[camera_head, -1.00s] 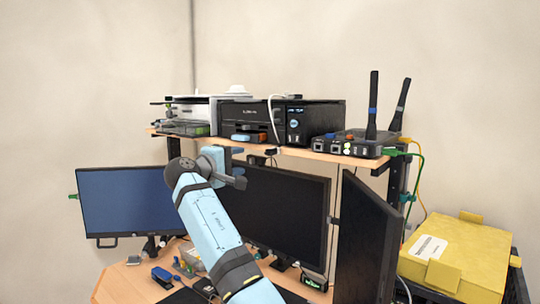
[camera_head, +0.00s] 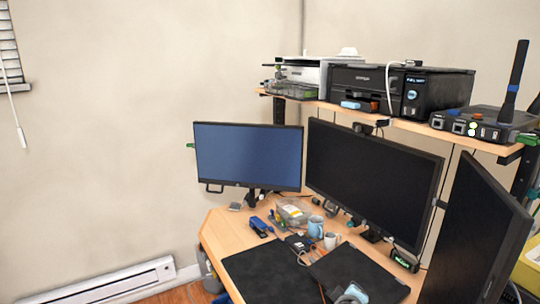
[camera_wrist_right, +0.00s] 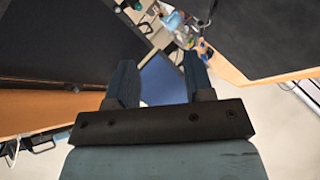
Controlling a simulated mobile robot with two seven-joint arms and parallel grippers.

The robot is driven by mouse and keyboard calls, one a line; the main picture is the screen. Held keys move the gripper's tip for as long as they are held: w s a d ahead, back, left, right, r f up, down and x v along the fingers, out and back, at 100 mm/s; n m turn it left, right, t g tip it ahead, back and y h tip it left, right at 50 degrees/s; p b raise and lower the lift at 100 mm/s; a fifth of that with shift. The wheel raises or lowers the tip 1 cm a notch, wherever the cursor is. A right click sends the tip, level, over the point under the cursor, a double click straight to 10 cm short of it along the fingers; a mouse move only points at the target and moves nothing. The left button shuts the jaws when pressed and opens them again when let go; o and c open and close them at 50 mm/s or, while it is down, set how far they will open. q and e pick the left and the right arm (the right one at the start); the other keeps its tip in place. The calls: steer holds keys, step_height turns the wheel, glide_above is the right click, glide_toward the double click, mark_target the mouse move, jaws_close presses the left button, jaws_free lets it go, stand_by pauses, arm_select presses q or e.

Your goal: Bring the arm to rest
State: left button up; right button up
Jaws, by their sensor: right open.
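My right gripper (camera_wrist_right: 159,62) shows in the right wrist view with its two dark fingers spread apart and nothing held between them. A blue surface, which looks like the monitor screen, shows in the gap behind the fingers. The rest of that arm is out of the picture. My left gripper is not in view.
The desk (camera_head: 222,237) holds monitors (camera_head: 248,157), mugs (camera_head: 332,241), a blue stapler (camera_head: 261,226) and black mats (camera_head: 265,272). A shelf (camera_head: 420,130) above carries printers (camera_head: 380,92) and a router (camera_head: 480,124).

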steer(key=s+a+f+m+y+p, duration=0.1)
steer(key=s+f+y, duration=0.1)
steer(key=s+f, duration=0.5)
steer(key=s+f+m+y, duration=0.1)
steer(key=s+f+y, duration=0.15)
steer(key=s, duration=0.85)
steer(key=s+a+m+y+p, duration=0.1)
steer(key=s+m+y, duration=0.2)
steer(key=s, duration=1.4)
steer(key=shift+s+a+g+p, duration=0.2)
steer(key=shift+s+g+p, duration=0.1)
steer(key=shift+s, duration=0.05)
steer(key=shift+f, duration=0.15)
